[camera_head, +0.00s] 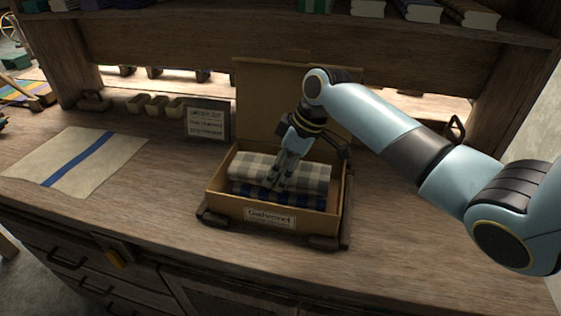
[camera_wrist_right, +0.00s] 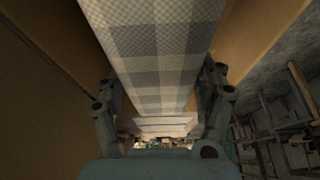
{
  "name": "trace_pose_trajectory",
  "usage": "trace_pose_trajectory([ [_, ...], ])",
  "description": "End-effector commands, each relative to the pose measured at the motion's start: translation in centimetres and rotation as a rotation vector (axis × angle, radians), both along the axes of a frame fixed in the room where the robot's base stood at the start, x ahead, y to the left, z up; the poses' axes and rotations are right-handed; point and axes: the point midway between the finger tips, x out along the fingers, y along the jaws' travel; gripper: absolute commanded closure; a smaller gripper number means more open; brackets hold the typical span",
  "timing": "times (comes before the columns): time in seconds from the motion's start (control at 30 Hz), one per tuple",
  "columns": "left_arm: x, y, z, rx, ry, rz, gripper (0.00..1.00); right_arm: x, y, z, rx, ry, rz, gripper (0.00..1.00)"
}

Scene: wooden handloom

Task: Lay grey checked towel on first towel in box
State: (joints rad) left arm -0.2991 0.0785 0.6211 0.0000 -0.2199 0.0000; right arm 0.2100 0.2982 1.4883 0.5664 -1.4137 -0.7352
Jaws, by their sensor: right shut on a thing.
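The cardboard box (camera_head: 223,206) stands open on the wooden bench, its lid (camera_head: 262,100) raised at the back. The grey checked towel (camera_head: 252,165), folded or rolled, lies inside the box. Under its front edge a blue checked towel (camera_head: 245,190) shows, mostly hidden. My right gripper (camera_head: 280,181) reaches down into the box and is shut on the grey checked towel. In the right wrist view the grey checked towel (camera_wrist_right: 165,65) runs between the two fingers, with box walls on both sides. My left gripper is not in view.
A cream cloth with a blue stripe (camera_head: 75,160) lies flat on the bench at left. A small lettered sign (camera_head: 207,119) stands behind the box's left side. Wooden blocks (camera_head: 155,104) sit at the back left. A shelf with books (camera_head: 420,10) runs above. The bench front is clear.

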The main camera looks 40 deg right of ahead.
Motion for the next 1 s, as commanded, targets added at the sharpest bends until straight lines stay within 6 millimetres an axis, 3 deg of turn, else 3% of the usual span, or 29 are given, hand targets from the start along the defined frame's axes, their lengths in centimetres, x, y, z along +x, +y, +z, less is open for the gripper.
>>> trace_pose_trajectory([
  [0.13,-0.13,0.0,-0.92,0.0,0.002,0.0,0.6,0.03,0.0,-1.47,0.001,-0.001,-0.001,0.65],
  [0.47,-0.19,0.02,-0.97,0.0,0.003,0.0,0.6,0.05,-0.01,-1.7,0.0,-0.001,0.0,0.65],
  [0.5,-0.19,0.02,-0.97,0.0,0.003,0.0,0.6,0.05,-0.01,-1.7,0.0,-0.001,0.0,0.28],
  [0.7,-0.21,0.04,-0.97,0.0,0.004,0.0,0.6,0.04,-0.01,-1.7,0.0,-0.001,0.0,0.02],
  [1.0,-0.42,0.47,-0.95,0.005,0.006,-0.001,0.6,-0.01,-0.07,-1.63,-0.001,-0.001,0.0,0.01],
])
